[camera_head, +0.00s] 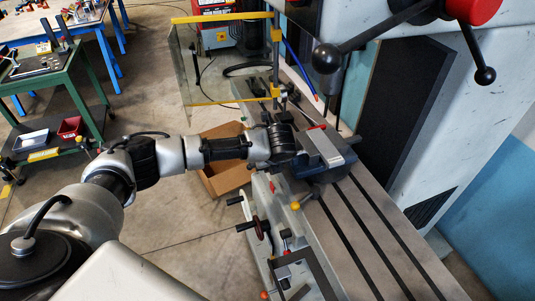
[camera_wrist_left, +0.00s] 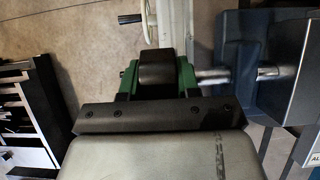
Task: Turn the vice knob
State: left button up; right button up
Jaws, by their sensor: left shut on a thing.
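The blue vice (camera_head: 312,167) is fixed on the slotted machine table, with light grey metal along its top. It also shows in the left wrist view (camera_wrist_left: 236,68) at the right. My left arm reaches in from the left, and its dark end (camera_head: 286,142) is at the vice's left side. In the left wrist view my left gripper (camera_wrist_left: 158,80) has green fingers on either side of a dark round knob (camera_wrist_left: 158,66), shut on it. A silver shaft (camera_wrist_left: 212,76) runs from there to the vice. The fingertips are hidden in the head view. My right gripper is not in view.
The machine table (camera_head: 365,235) runs to the lower right. A yellow-framed clear guard (camera_head: 215,65) stands behind my arm, and a cardboard box (camera_head: 228,178) lies on the floor below it. Black ball-ended levers (camera_head: 327,58) hang at the upper right. A green cart (camera_head: 50,80) stands at left.

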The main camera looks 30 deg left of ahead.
pick_arm(q)
jog(key=shift+d+r+t+y+p, duration=0.1)
jog(key=shift+t+y+p, duration=0.45)
jog(key=shift+t+y, duration=0.15)
jog(key=shift+t+y+p, duration=0.55)
jog(key=shift+t+y, duration=0.35)
jog(key=shift+y, duration=0.1)
jog(key=shift+f+t+y, duration=0.3)
jog(key=shift+t+y, duration=0.8)
jog(key=shift+y, duration=0.1)
jog(key=shift+t+y, duration=0.6)
jog(key=shift+y, duration=0.1)
jog(key=o, duration=0.9)
jog(key=shift+r, duration=0.1)
